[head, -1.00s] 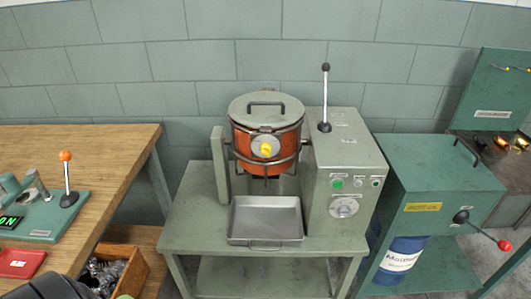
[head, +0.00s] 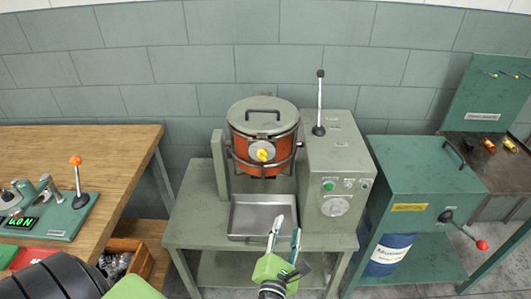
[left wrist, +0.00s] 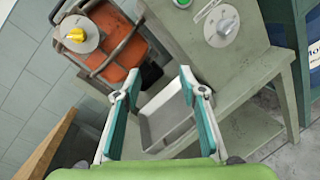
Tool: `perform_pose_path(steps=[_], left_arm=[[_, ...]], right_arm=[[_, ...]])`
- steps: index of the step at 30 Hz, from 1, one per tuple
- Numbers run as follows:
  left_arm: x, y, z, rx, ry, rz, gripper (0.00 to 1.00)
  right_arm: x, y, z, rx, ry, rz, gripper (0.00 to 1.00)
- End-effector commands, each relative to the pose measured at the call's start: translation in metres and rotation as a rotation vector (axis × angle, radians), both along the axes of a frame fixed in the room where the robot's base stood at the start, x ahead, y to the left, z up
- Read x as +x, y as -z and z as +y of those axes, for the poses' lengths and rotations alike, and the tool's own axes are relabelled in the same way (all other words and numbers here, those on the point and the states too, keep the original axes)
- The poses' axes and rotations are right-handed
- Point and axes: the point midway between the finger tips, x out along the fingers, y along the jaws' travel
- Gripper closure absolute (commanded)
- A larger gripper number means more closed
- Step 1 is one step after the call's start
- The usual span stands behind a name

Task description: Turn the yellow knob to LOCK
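The yellow knob (head: 262,155) sits on a round grey plate on the front of the orange pot (head: 241,147). In the left wrist view the yellow knob (left wrist: 76,35) is at upper left, its lettering too small to read. My left gripper (head: 286,228) is in front of the metal tray, below the knob and well short of it. In the left wrist view its two fingers (left wrist: 160,73) are apart with nothing between them, so it is open. The knob is to the left of the fingers there. My right gripper is not in view.
A metal tray (head: 237,218) lies below the pot. To its right stands a grey control box (head: 352,160) with a tall black-knobbed lever (head: 320,100) and a dial (head: 335,206). A wooden workbench (head: 110,160) is at left, a green cabinet (head: 440,180) at right.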

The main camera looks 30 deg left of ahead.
Motion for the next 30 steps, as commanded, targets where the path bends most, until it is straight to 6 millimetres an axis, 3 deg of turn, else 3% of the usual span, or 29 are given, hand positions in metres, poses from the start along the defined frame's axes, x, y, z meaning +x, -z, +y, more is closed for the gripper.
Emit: perform_pose_path(steps=[1,3,6,9,13,17,30], left_arm=[[-0.001,-0.042,0.016,-0.153,-0.075,-0.095,0.62],[-0.006,-0.078,0.036,-0.346,-0.157,-0.207,0.62],[-0.014,-0.111,0.056,-0.555,-0.236,-0.329,0.62],[-0.02,-0.127,0.067,-0.679,-0.278,-0.4,0.62],[-0.019,-0.134,0.074,-0.732,-0.295,-0.43,0.62],[-0.006,-0.136,0.082,-0.729,-0.294,-0.431,0.62],[0.068,-0.136,0.132,-0.724,-0.292,-0.428,0.62]], right_arm=[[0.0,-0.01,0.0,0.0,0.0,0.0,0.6],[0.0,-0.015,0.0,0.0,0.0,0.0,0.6],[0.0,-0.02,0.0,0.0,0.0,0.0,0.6],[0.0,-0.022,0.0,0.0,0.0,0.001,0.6],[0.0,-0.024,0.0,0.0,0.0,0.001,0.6],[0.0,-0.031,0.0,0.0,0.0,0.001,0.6],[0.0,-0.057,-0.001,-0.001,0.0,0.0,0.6]])
